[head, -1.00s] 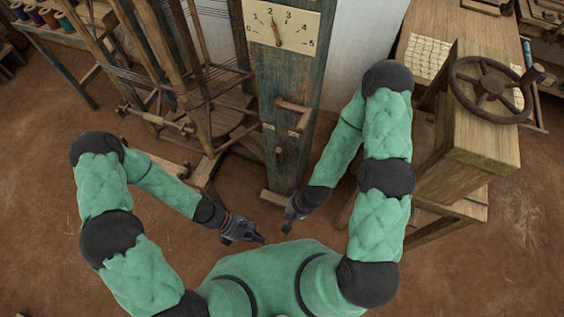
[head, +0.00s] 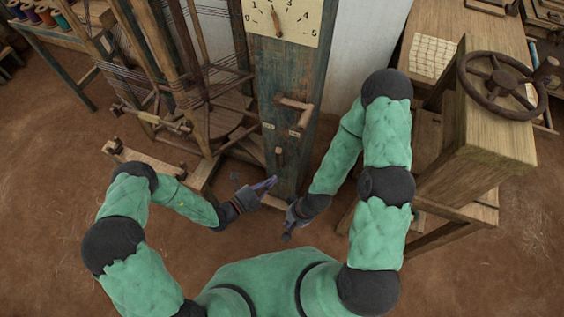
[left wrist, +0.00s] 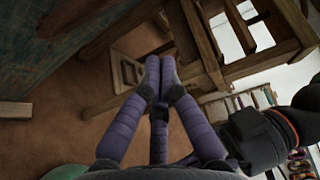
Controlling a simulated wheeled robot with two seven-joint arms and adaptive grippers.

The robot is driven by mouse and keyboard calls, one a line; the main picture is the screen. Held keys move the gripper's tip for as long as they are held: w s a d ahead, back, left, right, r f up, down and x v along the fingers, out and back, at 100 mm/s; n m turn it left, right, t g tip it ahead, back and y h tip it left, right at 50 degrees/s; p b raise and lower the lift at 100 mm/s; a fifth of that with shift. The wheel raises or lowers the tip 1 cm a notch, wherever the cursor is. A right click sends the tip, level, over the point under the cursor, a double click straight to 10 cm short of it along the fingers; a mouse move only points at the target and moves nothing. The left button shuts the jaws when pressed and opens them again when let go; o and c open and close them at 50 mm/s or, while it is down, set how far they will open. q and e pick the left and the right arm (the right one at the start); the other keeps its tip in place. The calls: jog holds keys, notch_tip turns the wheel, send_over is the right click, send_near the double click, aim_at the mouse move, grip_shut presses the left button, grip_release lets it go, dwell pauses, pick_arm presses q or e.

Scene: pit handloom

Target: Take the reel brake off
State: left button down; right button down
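A blue-green wooden post (head: 288,75) stands in the middle of the head view. It carries a wooden handle (head: 296,112) and, below it, a short wooden peg or lever (head: 279,154), with small pale plates beside them. I cannot tell which of these is the reel brake. My left gripper (head: 270,183) is in front of the lower post, below the peg and apart from it. Its purple fingers (left wrist: 160,72) are together and empty in the left wrist view. My right gripper (head: 289,228) is low near my body, its fingers too small to judge.
A dial board (head: 296,20) with a pointer tops the post. A loom frame with threads (head: 185,75) stands left. A dark handwheel (head: 501,84) on a wooden stand (head: 490,135) and a bench (head: 430,55) are right. The brown floor (head: 50,200) is open at left.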

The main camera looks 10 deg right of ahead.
aim_at(279, 160)
pick_arm(q)
jog(key=shift+d, duration=0.1)
jog(key=b+x, duration=0.3)
jog(key=x, duration=0.7)
jog(key=shift+w+a+r+b, duration=0.15)
jog(key=shift+w+a+b, duration=0.65)
jog(key=shift+w+a, duration=0.65)
jog(key=shift+s+a, duration=0.1)
jog(key=shift+s, duration=0.1)
